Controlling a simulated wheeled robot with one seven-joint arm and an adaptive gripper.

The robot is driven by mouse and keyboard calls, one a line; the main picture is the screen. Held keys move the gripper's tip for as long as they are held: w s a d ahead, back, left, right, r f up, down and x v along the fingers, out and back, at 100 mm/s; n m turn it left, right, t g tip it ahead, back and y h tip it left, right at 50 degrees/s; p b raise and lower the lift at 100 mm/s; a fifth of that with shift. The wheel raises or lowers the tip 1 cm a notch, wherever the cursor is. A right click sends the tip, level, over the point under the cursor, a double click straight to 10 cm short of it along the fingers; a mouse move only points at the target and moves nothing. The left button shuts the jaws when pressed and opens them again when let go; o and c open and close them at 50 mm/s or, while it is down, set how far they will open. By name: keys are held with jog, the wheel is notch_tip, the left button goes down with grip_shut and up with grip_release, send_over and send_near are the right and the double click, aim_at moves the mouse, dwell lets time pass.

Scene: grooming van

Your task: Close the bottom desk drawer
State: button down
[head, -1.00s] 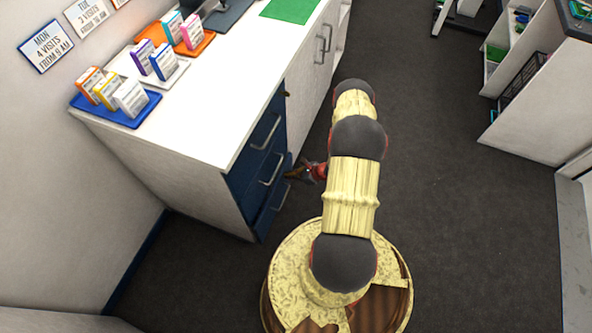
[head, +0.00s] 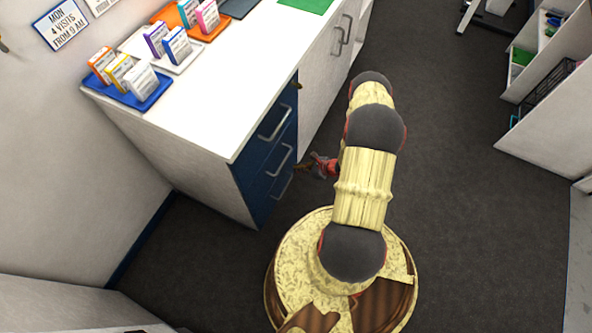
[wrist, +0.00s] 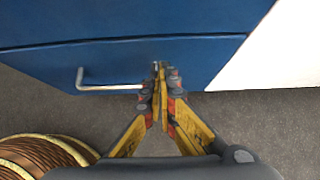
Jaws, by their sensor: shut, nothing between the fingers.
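The blue desk drawers (head: 262,165) are at the near end of the white desk, one above another, each with a metal handle. In the head view the bottom drawer (head: 270,205) looks flush, or nearly so, with the fronts above; a small gap cannot be ruled out. In the wrist view the bottom drawer's front (wrist: 105,62) fills the middle, with its handle (wrist: 110,87) left of my gripper (wrist: 160,68). The gripper is shut and empty. Its tips are at the drawer front, right of the handle; contact looks likely. The head view shows my gripper (head: 300,168) partly.
The white desktop (head: 215,110) carries a blue tray (head: 155,97) of small boxes and other trays. A white cupboard (head: 325,70) adjoins the drawers. The dark floor (head: 450,150) to the right is clear up to a white shelf unit (head: 550,120).

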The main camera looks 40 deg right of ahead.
jog(key=p+v, duration=0.4)
jog(key=v, duration=0.6)
jog(key=shift+s+d, duration=0.2)
jog(key=shift+s, duration=0.1)
jog(key=s+a+r+n+g+y, duration=0.1)
jog(key=s+a+r+n+y, duration=0.3)
jog(key=a, duration=0.4)
jog(key=s+a+r+n+g+h+p, duration=0.1)
jog(key=a+r+n+g+h, duration=0.2)
jog(key=r+n, duration=1.15)
jog(key=s+a+r+n+g+h, duration=0.1)
jog(key=a+r+n+g, duration=0.35)
jog(key=r, duration=2.15)
jog(key=s+a+r+n+t+h, duration=0.1)
jog(key=a+r+n, duration=0.1)
jog(key=a+r, duration=0.2)
jog(key=a+r+n+t+h, duration=0.1)
jog(key=a+r+n+t, duration=0.1)
jog(key=r, duration=0.9)
jog(key=s+a+r+n+t+h+p, duration=0.1)
jog(key=a+r+n, duration=0.3)
jog(key=r, duration=0.4)
jog(key=shift+s+a+t+h, duration=0.3)
jog(key=shift+s+a+t, duration=0.05)
jog(key=shift+a+t, duration=0.45)
